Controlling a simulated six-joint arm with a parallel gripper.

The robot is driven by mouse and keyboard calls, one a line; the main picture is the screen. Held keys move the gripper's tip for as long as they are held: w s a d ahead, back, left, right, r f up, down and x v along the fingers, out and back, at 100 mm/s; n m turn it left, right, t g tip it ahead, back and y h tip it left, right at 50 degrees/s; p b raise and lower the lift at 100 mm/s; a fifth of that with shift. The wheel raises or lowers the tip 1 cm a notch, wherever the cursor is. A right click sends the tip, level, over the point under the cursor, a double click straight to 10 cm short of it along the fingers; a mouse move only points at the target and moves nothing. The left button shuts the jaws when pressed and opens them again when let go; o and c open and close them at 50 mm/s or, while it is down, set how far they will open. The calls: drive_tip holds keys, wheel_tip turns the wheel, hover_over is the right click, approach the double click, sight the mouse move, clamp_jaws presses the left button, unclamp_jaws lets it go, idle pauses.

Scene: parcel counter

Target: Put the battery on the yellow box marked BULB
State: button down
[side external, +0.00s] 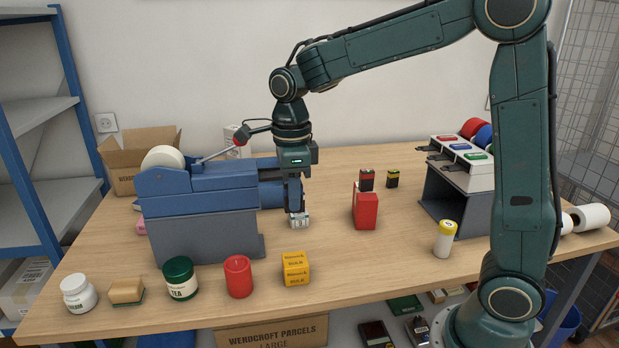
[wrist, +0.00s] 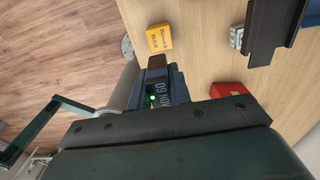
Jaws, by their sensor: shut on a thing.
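A red box (side external: 365,212) stands right of my gripper, with two small black items behind. The blue machine (side external: 200,210) stands close on the left. A red candle (side external: 238,277) is left of the yellow box. A yellow-capped cylinder (side external: 445,240) stands farther right.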

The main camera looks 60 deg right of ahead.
wheel_tip(320, 180, down, 8)
idle(0.4)
drive_tip(key=shift+f, duration=2.1)
drive_tip(key=shift+f, duration=0.2)
drive_tip(key=c, duration=1.3)
unclamp_jaws()
drive_tip(key=shift+r, duration=0.1)
wheel_tip(320, 180, up, 12)
drive_tip(key=shift+r, duration=0.1)
